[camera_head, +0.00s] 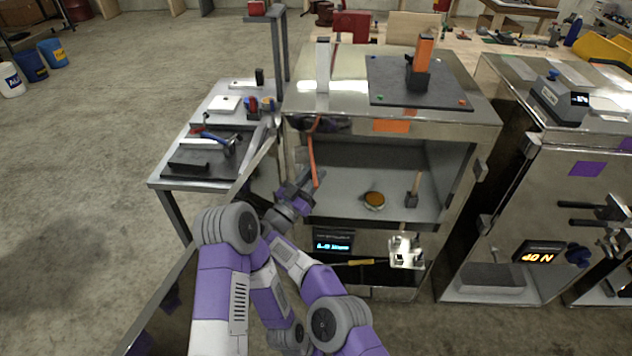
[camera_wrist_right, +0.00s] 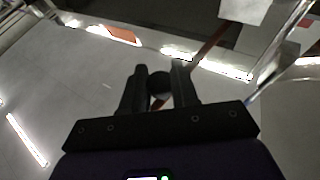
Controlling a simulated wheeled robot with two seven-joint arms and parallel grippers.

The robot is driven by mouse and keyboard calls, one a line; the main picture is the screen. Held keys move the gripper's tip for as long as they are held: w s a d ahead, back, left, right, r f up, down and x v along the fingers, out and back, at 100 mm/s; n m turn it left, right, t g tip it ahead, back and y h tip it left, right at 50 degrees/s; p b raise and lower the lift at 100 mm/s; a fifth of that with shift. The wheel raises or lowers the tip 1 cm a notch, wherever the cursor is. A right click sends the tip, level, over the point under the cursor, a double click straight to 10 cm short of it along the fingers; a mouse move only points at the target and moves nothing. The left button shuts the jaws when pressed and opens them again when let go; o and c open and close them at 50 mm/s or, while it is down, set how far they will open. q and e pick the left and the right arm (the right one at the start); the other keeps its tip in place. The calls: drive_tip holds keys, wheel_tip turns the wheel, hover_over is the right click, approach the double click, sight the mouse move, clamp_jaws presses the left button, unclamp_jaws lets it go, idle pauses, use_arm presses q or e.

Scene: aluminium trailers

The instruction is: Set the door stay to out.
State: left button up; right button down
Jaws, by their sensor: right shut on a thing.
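An orange-red rod (camera_head: 312,160), which looks like the door stay, hangs from the upper front of the left metal trailer (camera_head: 440,130). Its lower end is by my right gripper (camera_head: 310,181), in front of the open compartment. In the right wrist view, my right gripper (camera_wrist_right: 160,90) is shut on a dark round knob (camera_wrist_right: 160,82). A brownish rod (camera_wrist_right: 207,47) shows behind it, running up and right; the fingers hide where it meets the knob. My left arm shows in the head view, but its gripper does not.
An open metal door (camera_head: 254,160) shows nearly edge-on left of the compartment. A side table (camera_head: 165,178) with tools stands behind it. A round brown item (camera_head: 374,200) and a dark handled tool (camera_head: 413,190) are in the compartment. A second trailer (camera_head: 535,185) stands right.

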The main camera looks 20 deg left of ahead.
drive_tip(key=shift+a+f, duration=0.1)
idle(0.5)
drive_tip(key=c, duration=0.9)
unclamp_jaws()
